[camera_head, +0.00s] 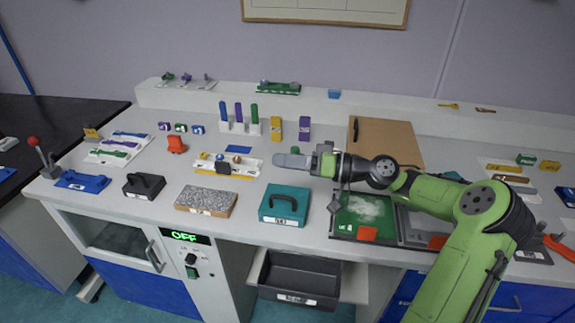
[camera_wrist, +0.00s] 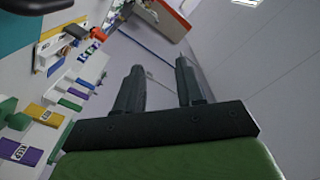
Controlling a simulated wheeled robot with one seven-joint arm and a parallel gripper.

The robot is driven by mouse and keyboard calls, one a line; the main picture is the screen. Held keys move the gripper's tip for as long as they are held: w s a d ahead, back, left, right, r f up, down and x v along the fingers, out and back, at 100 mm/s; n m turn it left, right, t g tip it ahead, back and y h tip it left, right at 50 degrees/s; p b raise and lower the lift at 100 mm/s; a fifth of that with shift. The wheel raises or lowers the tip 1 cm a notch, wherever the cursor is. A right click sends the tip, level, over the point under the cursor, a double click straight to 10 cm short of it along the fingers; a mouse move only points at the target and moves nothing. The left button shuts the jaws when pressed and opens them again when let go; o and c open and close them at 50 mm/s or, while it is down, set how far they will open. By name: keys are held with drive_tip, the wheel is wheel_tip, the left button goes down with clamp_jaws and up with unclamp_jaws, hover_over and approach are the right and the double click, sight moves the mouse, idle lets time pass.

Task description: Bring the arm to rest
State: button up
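My green arm reaches in from the lower right and is bent over the bench. My gripper (camera_head: 292,161) points left, above the middle of the bench behind the teal box. In the wrist view my gripper (camera_wrist: 160,85) shows two dark fingers standing apart with nothing between them. It is open and empty, and touches no object that I can see. The wrist view looks sideways across the bench (camera_head: 290,238) toward the wall.
Below the gripper are a teal box (camera_head: 285,205) with a handle and a speckled grey slab (camera_head: 206,200). A green mat (camera_head: 378,228) with white powder lies under the forearm. A brown board (camera_head: 398,143) is behind the arm. An open drawer (camera_head: 300,275) juts out in front.

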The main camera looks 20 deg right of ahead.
drive_tip(key=s+a+f+n+g+h+p, duration=0.15)
drive_tip(key=s+a+g+h+p, duration=0.5)
drive_tip(key=a, duration=0.65)
drive_tip(key=s+d+r+m+h+p, duration=0.1)
drive_tip(key=s+d+r+h, duration=0.1)
drive_tip(key=s, duration=0.5)
drive_tip(key=s+d+r+m+t+h+p, duration=0.1)
drive_tip(key=s+d+r+m+h+p, duration=0.1)
drive_tip(key=s, duration=0.5)
drive_tip(key=s+d+r+m+t+h+p, duration=0.1)
drive_tip(key=s+d+r+h, duration=0.1)
drive_tip(key=s+r+h, duration=0.2)
drive_tip(key=s+r, duration=0.2)
drive_tip(key=s, duration=0.1)
drive_tip(key=shift+s+d, duration=0.15)
drive_tip(key=shift+s, duration=0.1)
drive_tip(key=shift+h, duration=0.25)
